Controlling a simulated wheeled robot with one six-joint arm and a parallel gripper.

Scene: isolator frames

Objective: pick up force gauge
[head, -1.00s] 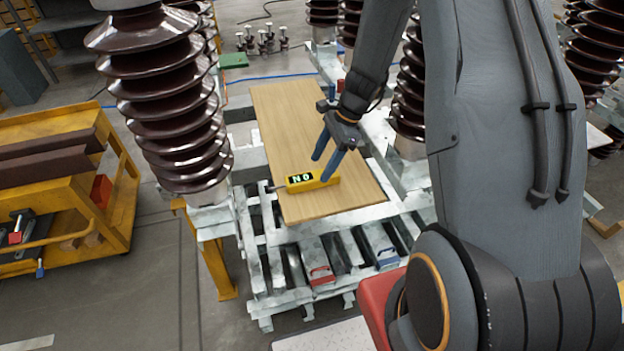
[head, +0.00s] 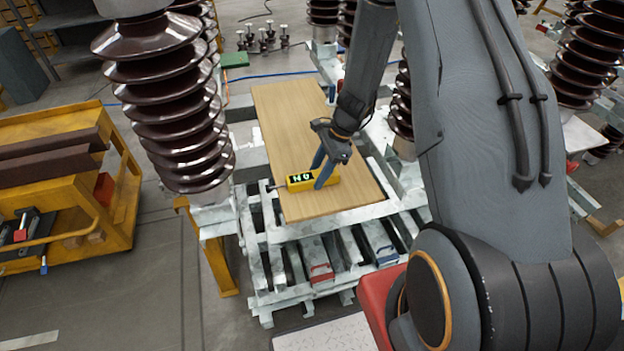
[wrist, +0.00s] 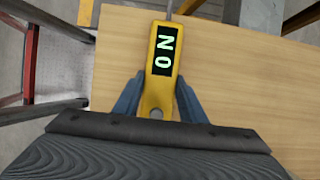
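The force gauge (head: 300,180) is a yellow box with a dark display showing green characters. It lies on the wooden board (head: 290,115), near the board's front left edge, with a thin metal rod pointing left. My gripper (head: 319,172) is down at the gauge's right end. In the wrist view the gauge (wrist: 163,50) runs between the two blue fingers (wrist: 158,100), one on each side of its body. The fingers are apart, with small gaps seeming to show beside the gauge. Firm contact cannot be made out.
A tall ribbed brown insulator (head: 175,90) stands left of the board, and others stand behind and right. A yellow cart (head: 60,190) with tools is at far left. Metal rails (head: 270,255) lie below the board. Most of the board behind the gauge is bare.

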